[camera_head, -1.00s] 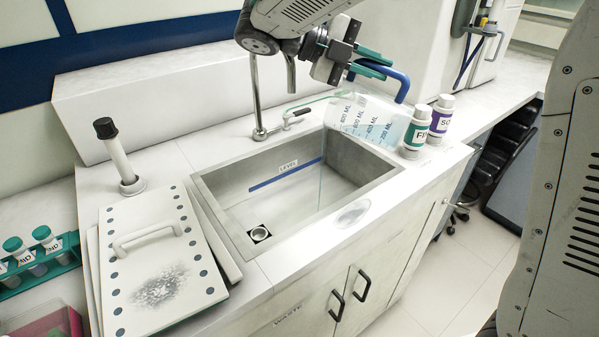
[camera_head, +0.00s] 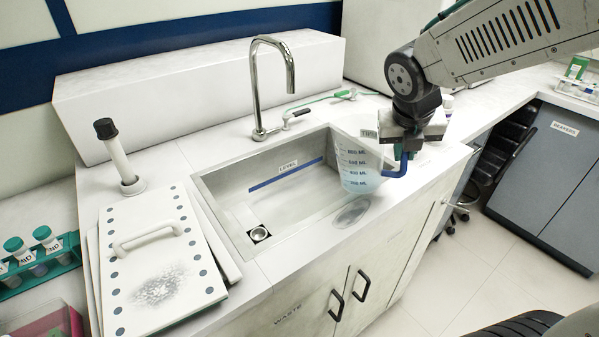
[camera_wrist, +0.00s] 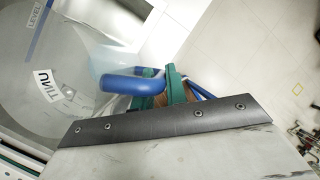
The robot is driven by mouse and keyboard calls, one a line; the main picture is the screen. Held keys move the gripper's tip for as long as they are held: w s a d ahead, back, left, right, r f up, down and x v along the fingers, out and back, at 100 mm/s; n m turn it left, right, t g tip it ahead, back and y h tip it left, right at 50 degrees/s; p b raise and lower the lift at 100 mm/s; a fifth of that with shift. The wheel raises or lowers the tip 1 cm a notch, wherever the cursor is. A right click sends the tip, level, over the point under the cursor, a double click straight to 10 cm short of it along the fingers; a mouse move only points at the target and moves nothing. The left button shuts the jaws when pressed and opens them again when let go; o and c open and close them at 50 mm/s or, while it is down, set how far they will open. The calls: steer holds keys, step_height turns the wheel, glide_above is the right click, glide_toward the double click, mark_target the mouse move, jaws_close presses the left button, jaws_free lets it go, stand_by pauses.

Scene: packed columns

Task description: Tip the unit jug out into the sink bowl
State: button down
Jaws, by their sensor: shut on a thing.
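The clear unit jug (camera_head: 358,168) stands nearly upright in the air at the right end of the sink bowl (camera_head: 215,205), overlapping its front-right rim in the head view. Pale blue liquid shows in its lower part. My gripper (camera_head: 406,150) is right of the jug, shut on its blue handle. In the wrist view, the green-padded fingers (camera_wrist: 165,86) close on the handle (camera_wrist: 125,84), and the jug's UNIT label (camera_wrist: 44,88) shows at left. The bowl has a blue line marked LEVEL and a drain (camera_head: 259,234). No stream shows now.
A tall curved tap (camera_head: 256,90) stands behind the bowl. A panel with a handle (camera_head: 160,270) lies left of it, with a black-topped post (camera_head: 118,152) behind. Capped tubes (camera_head: 45,240) stand far left.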

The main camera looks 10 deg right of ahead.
steer(key=shift+a+m, duration=0.1)
steer(key=shift+m, duration=0.4)
steer(key=shift+r, duration=0.1)
steer(key=shift+r, duration=2.4)
steer(key=shift+r+t+y, duration=0.1)
steer(key=shift+t+y, duration=0.3)
steer(key=shift+y, duration=0.1)
